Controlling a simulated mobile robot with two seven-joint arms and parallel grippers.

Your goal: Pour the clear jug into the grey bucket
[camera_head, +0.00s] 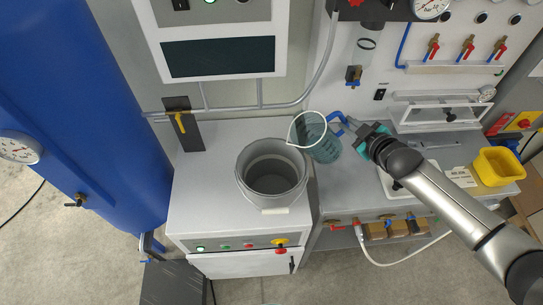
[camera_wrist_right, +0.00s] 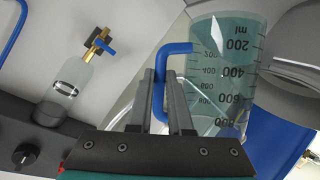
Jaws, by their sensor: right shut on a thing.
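The clear jug (camera_head: 322,146), bluish and see-through with a white rim and a blue handle, is in the head view at centre, tilted with its mouth towards the left. My right gripper (camera_head: 352,131) is shut on its handle, from the right. In the right wrist view the blue handle (camera_wrist_right: 159,82) sits between the fingers, and the jug's wall (camera_wrist_right: 228,75) shows dark volume marks. The grey bucket (camera_head: 246,184) stands upright and open on the cabinet, below and left of the jug. The jug's rim is near the bucket's right side. I cannot tell the liquid level. My left gripper is not in view.
The grey cabinet top (camera_head: 202,205) is free left of the bucket. A blue tank (camera_head: 90,110) stands at left. A control panel (camera_head: 218,57) hangs behind. A yellow bin (camera_head: 499,167) sits on the right bench. Valves and gauges line the back wall.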

